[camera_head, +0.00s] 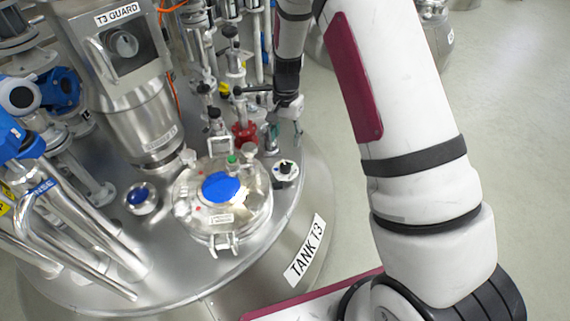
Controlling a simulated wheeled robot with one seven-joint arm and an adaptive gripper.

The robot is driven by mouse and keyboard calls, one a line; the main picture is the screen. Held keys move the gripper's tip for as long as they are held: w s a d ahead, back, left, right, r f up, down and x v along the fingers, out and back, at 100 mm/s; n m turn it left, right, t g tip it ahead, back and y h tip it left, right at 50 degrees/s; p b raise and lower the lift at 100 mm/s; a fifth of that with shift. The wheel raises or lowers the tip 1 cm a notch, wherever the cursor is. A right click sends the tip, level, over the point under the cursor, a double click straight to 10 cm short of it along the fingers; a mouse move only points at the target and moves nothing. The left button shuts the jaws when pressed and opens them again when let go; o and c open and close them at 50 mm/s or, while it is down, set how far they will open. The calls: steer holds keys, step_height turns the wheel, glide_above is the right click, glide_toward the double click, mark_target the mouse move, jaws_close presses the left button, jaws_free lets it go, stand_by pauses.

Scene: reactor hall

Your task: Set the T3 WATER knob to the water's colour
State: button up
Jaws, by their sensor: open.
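A small knob with a black top on a pale round base (285,171) sits on the tank top, right of the round steel hatch (258,208). It looks like the T3 WATER knob, but its lettering and pointer are too small to read. A blue disc (222,188) shows in the hatch's middle; I cannot tell if it is water behind glass. A separate round fitting with a blue centre (141,197) is left of the hatch. My gripper (284,130) is open, above and behind the knob and apart from it, partly lost among the fittings.
The tank rim carries a TANK T3 label (305,250). A steel housing labelled T3 GUARD (125,50) stands at upper left. A red valve (244,133) and several pipes crowd the back near my gripper.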

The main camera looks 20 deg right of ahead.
mark_target(286, 165)
step_height(286, 165, down, 12)
steer(key=b, duration=0.3)
steer(key=shift+f+b, duration=0.2)
steer(key=shift+b, duration=0.2)
steer(key=c, duration=1.1)
